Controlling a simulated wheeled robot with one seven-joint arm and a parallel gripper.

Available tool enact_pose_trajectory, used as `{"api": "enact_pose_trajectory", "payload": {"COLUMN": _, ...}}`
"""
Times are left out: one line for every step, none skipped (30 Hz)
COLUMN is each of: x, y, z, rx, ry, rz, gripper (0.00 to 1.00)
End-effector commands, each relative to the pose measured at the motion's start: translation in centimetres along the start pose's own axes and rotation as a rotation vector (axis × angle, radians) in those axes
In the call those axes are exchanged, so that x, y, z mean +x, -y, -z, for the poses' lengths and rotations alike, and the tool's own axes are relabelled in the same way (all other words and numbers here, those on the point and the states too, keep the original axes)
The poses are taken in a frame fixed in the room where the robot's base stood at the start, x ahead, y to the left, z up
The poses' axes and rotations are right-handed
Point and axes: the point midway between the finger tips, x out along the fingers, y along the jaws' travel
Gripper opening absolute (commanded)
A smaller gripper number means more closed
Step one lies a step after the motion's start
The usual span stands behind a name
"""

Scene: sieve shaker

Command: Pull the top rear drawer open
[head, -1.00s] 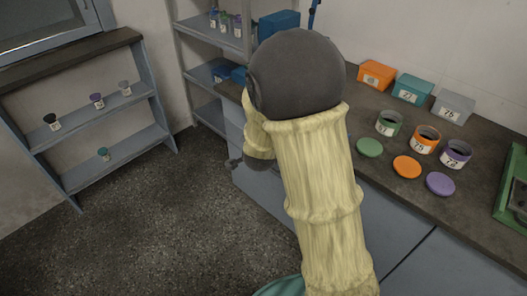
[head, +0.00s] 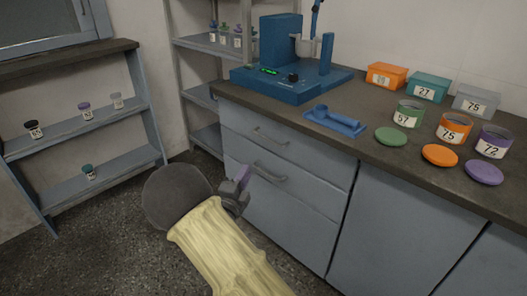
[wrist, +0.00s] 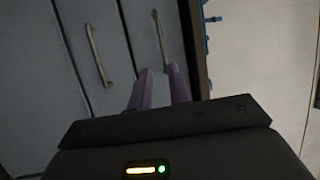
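The top rear drawer (head: 310,158) is a grey-blue front just under the dark worktop, at the far end of the cabinet, and it is shut. Its bar handle (head: 271,136) is metal; in the wrist view this handle (wrist: 160,38) lies ahead of my fingertips, toward the worktop edge. A second drawer handle (head: 268,172) sits below, and it also shows in the wrist view (wrist: 97,55). My gripper (head: 243,176) has purple fingers. In the wrist view my gripper (wrist: 160,72) is open and empty, apart from both handles.
The worktop (head: 375,167) carries a blue machine (head: 290,85), a blue tray-like part (head: 335,121), and several labelled jars, lids and boxes. A low shelf (head: 75,118) with small jars stands at left. A grey rack (head: 190,90) stands behind the cabinet. Floor between is clear.

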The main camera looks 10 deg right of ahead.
Motion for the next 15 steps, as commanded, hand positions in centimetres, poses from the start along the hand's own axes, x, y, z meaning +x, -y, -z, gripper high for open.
{"api": "enact_pose_trajectory", "payload": {"x": -0.10, "y": -0.12, "z": -0.08, "rx": 0.005, "ry": -0.002, "rz": 0.009, "gripper": 0.19}}
{"api": "enact_pose_trajectory", "payload": {"x": -0.11, "y": -0.04, "z": -0.08, "rx": 0.007, "ry": -0.003, "rz": 0.011, "gripper": 0.19}}
{"api": "enact_pose_trajectory", "payload": {"x": -0.10, "y": 0.06, "z": -0.08, "rx": 0.008, "ry": -0.003, "rz": 0.012, "gripper": 0.19}}
{"api": "enact_pose_trajectory", "payload": {"x": -0.09, "y": 0.11, "z": -0.07, "rx": 0.007, "ry": -0.003, "rz": 0.011, "gripper": 0.19}}
{"api": "enact_pose_trajectory", "payload": {"x": -0.09, "y": 0.12, "z": -0.07, "rx": 0.007, "ry": -0.003, "rz": 0.010, "gripper": 0.19}}
{"api": "enact_pose_trajectory", "payload": {"x": -0.09, "y": 0.12, "z": -0.08, "rx": 0.007, "ry": -0.002, "rz": 0.010, "gripper": 0.19}}
{"api": "enact_pose_trajectory", "payload": {"x": -0.09, "y": 0.12, "z": -0.08, "rx": 0.006, "ry": -0.002, "rz": 0.010, "gripper": 0.19}}
{"api": "enact_pose_trajectory", "payload": {"x": -0.09, "y": 0.11, "z": -0.08, "rx": 0.006, "ry": -0.002, "rz": 0.009, "gripper": 0.19}}
{"api": "enact_pose_trajectory", "payload": {"x": -0.08, "y": 0.11, "z": -0.08, "rx": 0.006, "ry": -0.002, "rz": 0.009, "gripper": 0.19}}
{"api": "enact_pose_trajectory", "payload": {"x": -0.05, "y": 0.10, "z": -0.08, "rx": 0.006, "ry": -0.002, "rz": 0.009, "gripper": 0.19}}
{"api": "enact_pose_trajectory", "payload": {"x": 0.01, "y": 0.09, "z": -0.08, "rx": 0.006, "ry": -0.002, "rz": 0.009, "gripper": 0.19}}
{"api": "enact_pose_trajectory", "payload": {"x": 0.14, "y": 0.07, "z": -0.08, "rx": 0.006, "ry": -0.002, "rz": 0.008, "gripper": 0.19}}
{"api": "enact_pose_trajectory", "payload": {"x": 0.30, "y": 0.05, "z": -0.08, "rx": 0.006, "ry": -0.002, "rz": 0.008, "gripper": 0.19}}
{"api": "enact_pose_trajectory", "payload": {"x": 0.49, "y": 0.03, "z": -0.08, "rx": 0.007, "ry": -0.003, "rz": 0.008, "gripper": 0.19}}
{"api": "enact_pose_trajectory", "payload": {"x": 0.83, "y": 0.00, "z": -0.08, "rx": 0.007, "ry": -0.003, "rz": 0.008, "gripper": 0.19}}
